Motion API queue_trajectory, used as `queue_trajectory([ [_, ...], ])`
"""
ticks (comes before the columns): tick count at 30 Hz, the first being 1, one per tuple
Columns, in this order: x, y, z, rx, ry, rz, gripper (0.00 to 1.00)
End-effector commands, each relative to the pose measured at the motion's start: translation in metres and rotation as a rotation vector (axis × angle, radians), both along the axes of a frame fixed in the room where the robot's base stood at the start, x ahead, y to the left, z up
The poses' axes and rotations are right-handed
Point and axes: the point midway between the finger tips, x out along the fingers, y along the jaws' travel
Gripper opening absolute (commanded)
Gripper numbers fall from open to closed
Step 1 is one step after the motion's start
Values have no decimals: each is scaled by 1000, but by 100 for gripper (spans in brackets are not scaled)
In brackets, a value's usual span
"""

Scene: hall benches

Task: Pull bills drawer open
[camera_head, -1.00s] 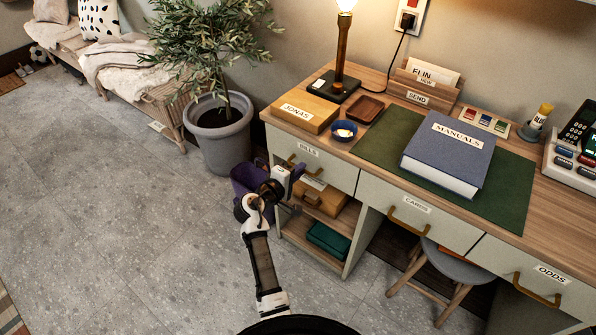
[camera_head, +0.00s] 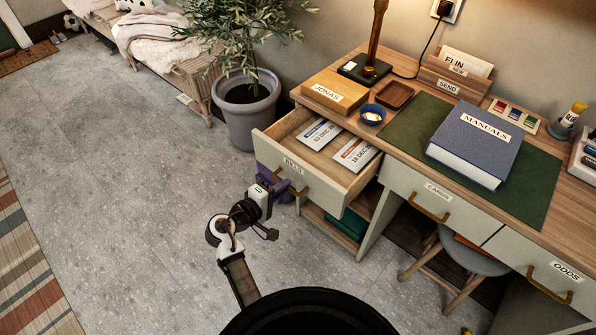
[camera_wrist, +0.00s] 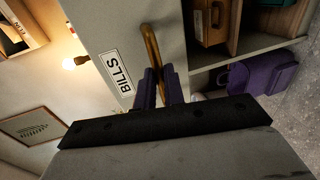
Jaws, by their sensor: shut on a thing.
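The bills drawer (camera_head: 325,193) stands well out from the desk at its left end. Two white papers with printed dates, one (camera_head: 318,133) behind the other (camera_head: 356,154), lie inside it. Its curved brass handle (camera_head: 290,182) is on the pale front, below the BILLS label (camera_wrist: 116,73). My gripper (camera_head: 276,185) is at the handle, in front of the drawer. In the wrist view its dark purple fingers (camera_wrist: 160,86) are shut around the brass handle (camera_wrist: 151,45).
The cards drawer (camera_head: 411,193) and odds drawer (camera_head: 534,276) are shut. A grey stool (camera_head: 474,262) stands under the desk. A purple bag (camera_wrist: 252,82) is near the open shelves. A potted plant (camera_head: 247,120) stands left of the desk.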

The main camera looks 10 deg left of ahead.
Motion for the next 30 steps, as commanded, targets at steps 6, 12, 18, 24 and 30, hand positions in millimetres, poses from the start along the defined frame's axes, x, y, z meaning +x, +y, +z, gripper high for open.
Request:
queue_trajectory([
  [6,-29,22,0,0,1,2,0],
  [12,-42,31,0,0,0,1,0],
  [18,-45,33,0,1,-1,0,0],
  [24,-45,33,0,1,-1,0,0],
  [30,-45,33,0,0,0,0,29],
])
